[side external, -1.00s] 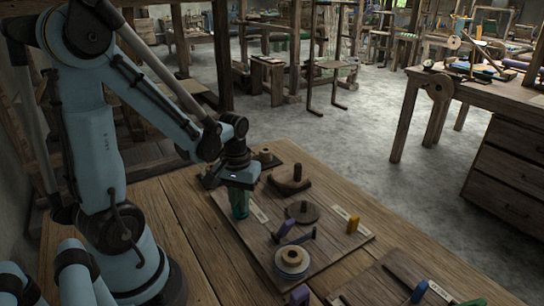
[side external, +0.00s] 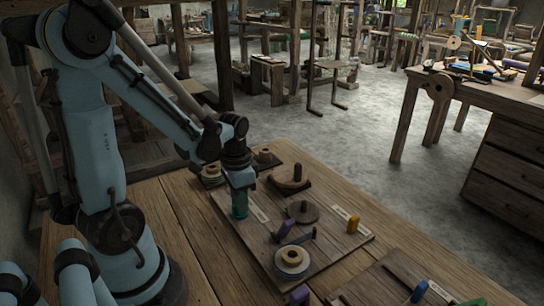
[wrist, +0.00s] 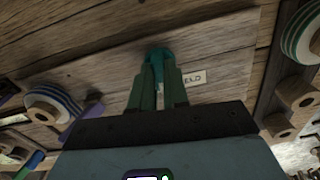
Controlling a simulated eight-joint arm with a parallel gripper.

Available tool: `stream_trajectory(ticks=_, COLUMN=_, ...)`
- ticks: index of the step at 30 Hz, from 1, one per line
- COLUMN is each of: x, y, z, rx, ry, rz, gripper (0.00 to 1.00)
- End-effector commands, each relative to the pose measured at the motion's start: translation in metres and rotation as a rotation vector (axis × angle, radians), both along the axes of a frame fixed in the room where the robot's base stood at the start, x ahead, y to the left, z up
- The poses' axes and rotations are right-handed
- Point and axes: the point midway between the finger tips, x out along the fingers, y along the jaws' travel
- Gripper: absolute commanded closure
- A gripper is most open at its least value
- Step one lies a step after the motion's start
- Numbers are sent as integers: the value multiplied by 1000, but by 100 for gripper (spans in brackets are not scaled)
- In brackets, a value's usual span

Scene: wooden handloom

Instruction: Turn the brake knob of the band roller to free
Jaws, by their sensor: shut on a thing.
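A teal knob (wrist: 157,58) stands between my gripper's fingers in the wrist view. I take it to be the brake knob. My gripper (wrist: 157,78) has dark green fingers, one on each side of the knob, and is shut on it. In the side view my gripper (side external: 240,208) points straight down at the left edge of the wooden board (side external: 262,238), and its fingers hide most of the knob. A pale label (wrist: 193,79) lies beside the knob; its visible letters read "ELD", and its start is hidden. I cannot tell which way the knob points.
Another spool (side external: 212,174) stands behind my gripper. The table's right edge and open floor lie beyond.

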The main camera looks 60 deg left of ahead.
Motion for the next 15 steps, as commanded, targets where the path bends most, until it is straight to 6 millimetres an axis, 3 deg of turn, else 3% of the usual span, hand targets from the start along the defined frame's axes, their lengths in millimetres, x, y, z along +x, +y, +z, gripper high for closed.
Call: stream_trajectory(ticks=15, x=0, y=0, z=0, rx=-1, ry=1, rz=-441, gripper=100)
